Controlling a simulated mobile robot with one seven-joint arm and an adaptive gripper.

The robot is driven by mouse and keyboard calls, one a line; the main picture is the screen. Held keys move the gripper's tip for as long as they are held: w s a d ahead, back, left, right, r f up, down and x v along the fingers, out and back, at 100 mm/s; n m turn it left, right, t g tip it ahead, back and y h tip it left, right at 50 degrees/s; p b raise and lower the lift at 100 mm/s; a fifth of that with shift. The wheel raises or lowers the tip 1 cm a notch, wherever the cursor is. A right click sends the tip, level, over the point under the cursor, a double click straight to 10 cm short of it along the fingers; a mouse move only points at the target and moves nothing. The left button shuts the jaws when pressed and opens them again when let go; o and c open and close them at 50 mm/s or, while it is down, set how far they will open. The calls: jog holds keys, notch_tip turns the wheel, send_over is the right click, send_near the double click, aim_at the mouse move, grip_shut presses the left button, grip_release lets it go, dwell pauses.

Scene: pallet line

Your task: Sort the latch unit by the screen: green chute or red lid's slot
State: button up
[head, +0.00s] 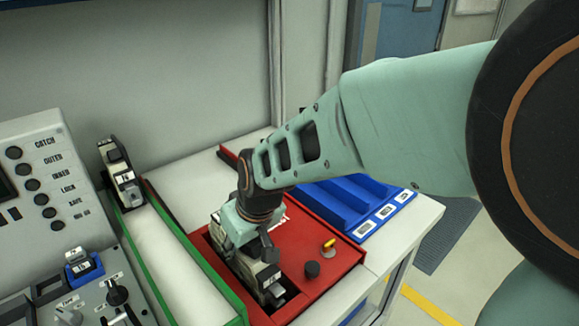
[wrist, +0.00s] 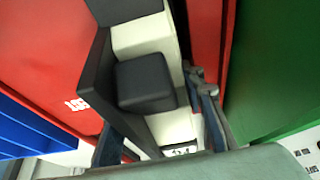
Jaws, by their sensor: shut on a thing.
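My gripper (head: 250,238) points down over the red lid (head: 318,262) and is shut on a latch unit (head: 268,280), a black and cream block. The unit is at the dark slot in the lid's left part; how deep it sits cannot be told. In the wrist view the held latch unit (wrist: 145,85) lies between red surfaces (wrist: 55,50). The green chute (head: 190,262), pale with green side walls, runs just left of the lid. A second latch unit (head: 122,178) stands at its far end. The screen (head: 5,187) is cut off at the left edge, its content unreadable.
A labelled panel (head: 50,180) with black buttons stands at the left. A control box with knobs (head: 85,295) is in front of it. Blue bins (head: 350,205) lie right of the lid.

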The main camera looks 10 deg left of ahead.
jog(key=shift+w+d+f, duration=0.1)
jog(key=shift+d+f, duration=0.05)
jog(key=shift+d, duration=0.1)
jog(key=o, duration=1.6)
jog(key=shift+w+f, duration=0.1)
jog(key=shift+c, duration=0.2)
jog(key=shift+r, duration=0.2)
jog(key=shift+r+p, duration=0.25)
jog(key=shift+p, duration=0.05)
notch_tip(320, 180, up, 18)
jog(key=p, duration=1.4)
jog(key=w+d+f+m+h+p, duration=0.1)
jog(key=w+d+f+m, duration=0.1)
jog(key=d, duration=0.7)
jog(key=w+d+f+m+t+h+p, duration=0.1)
jog(key=w+d+f+m+p, duration=0.1)
jog(key=d, duration=0.7)
jog(key=w+d+f+m+h+p, duration=0.1)
jog(key=w+d+f+m, duration=0.2)
jog(key=d, duration=0.6)
jog(key=shift+w+d+m+t+p, duration=0.3)
jog(key=shift+m+p, duration=0.1)
jog(key=shift+m, duration=0.7)
jog(key=shift+f, duration=0.1)
